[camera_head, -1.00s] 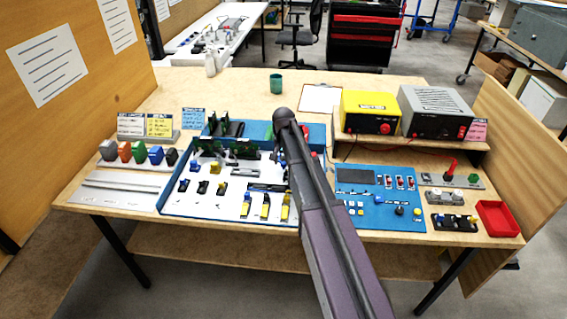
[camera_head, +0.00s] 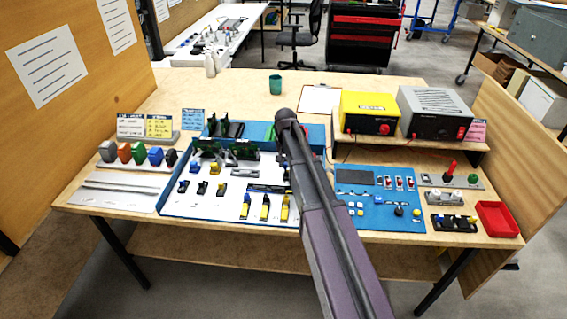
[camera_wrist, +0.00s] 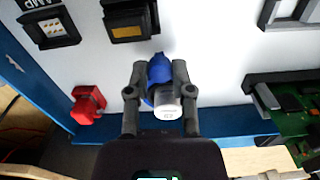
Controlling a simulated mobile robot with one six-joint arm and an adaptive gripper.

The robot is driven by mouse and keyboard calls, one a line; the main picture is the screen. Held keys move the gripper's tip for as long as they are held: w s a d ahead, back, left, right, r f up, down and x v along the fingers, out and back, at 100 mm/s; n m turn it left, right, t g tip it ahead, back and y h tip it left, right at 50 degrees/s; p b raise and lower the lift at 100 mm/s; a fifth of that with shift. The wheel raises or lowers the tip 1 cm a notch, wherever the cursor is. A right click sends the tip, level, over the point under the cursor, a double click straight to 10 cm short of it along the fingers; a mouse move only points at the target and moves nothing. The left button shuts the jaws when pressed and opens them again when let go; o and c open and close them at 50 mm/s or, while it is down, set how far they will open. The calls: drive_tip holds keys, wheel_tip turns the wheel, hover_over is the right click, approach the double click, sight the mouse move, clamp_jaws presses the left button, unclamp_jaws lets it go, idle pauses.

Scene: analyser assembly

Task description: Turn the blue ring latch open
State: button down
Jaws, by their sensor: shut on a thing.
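The blue ring latch (camera_wrist: 159,70) is in the upper middle of the wrist view, on a white panel (camera_wrist: 215,45). A short silver-white cylinder (camera_wrist: 167,109) sits at its near end. My gripper (camera_wrist: 160,88) has one finger on each side of the ring and is shut on it. The fingers hide parts of its sides, and I cannot tell from the picture how far the ring is turned. In the head view my arm covers the latch and my fingers.
A red block (camera_wrist: 88,103) sits left of the gripper, and a green circuit board (camera_wrist: 295,112) in a dark frame lies to the right. A blue edge (camera_wrist: 225,121) borders the panel. In the head view a yellow power supply (camera_head: 369,112) stands right of my arm.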

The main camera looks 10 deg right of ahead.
drive_tip(key=shift+d+n, duration=0.6)
drive_tip(key=shift+n, duration=0.75)
drive_tip(key=shift+d+n, duration=0.6)
drive_tip(key=shift+n, duration=0.75)
drive_tip(key=shift+c, duration=2.4)
unclamp_jaws()
drive_tip(key=shift+a+m, duration=0.1)
drive_tip(key=shift+m, duration=0.2)
